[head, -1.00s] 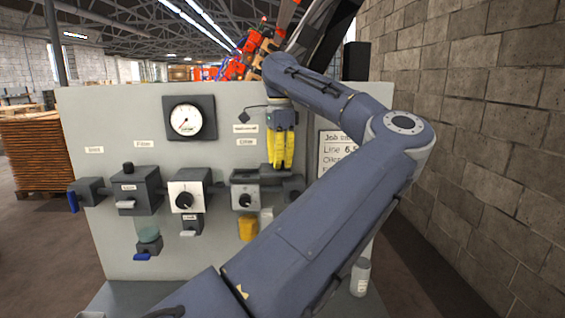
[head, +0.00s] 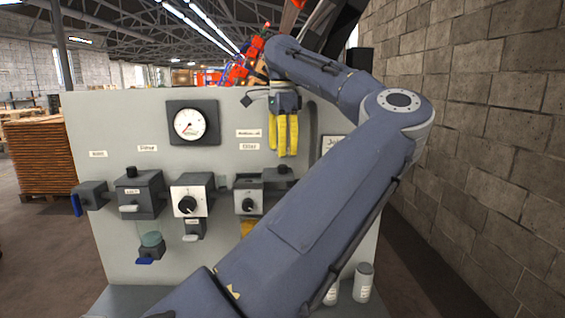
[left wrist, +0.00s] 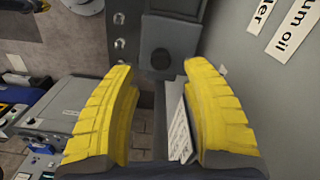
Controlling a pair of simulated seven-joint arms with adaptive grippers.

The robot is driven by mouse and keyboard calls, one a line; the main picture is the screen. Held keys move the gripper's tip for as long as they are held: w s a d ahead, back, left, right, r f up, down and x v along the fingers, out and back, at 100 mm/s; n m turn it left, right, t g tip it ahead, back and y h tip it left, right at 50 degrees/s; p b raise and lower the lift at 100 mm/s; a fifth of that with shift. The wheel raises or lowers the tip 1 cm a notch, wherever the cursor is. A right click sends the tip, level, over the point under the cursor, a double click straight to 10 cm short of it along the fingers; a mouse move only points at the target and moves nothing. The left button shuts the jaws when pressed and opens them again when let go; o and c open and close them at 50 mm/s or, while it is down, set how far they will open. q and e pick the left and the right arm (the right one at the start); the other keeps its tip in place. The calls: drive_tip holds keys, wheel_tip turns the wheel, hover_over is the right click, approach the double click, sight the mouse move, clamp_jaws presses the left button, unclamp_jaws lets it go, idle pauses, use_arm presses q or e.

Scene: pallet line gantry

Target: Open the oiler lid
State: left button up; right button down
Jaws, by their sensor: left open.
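The oiler (head: 248,197) is a grey block with a black dial, mounted on the panel under the "Oiler" label. Its dark lid (head: 284,174), with a round knob, sits to the right of the block's top, which looks uncovered. In the left wrist view the lid (left wrist: 168,38) lies just beyond the fingertips. My left gripper (head: 284,155) points down above the lid, its yellow fingers apart and empty. It also shows in the left wrist view (left wrist: 162,70). My left forearm hides the area below right of the oiler. My right gripper is out of view.
A round gauge (head: 190,123) is at the panel's upper left. A filter block (head: 140,194) and a regulator (head: 190,195) with a dial stand left of the oiler. Bottles (head: 363,282) stand on the ledge at lower right. A block wall (head: 490,130) rises at right.

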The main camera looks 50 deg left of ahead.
sight(283, 165)
use_arm(q)
wheel_tip(283, 165, up, 7)
drive_tip(key=shift+f, duration=0.15)
idle(0.6)
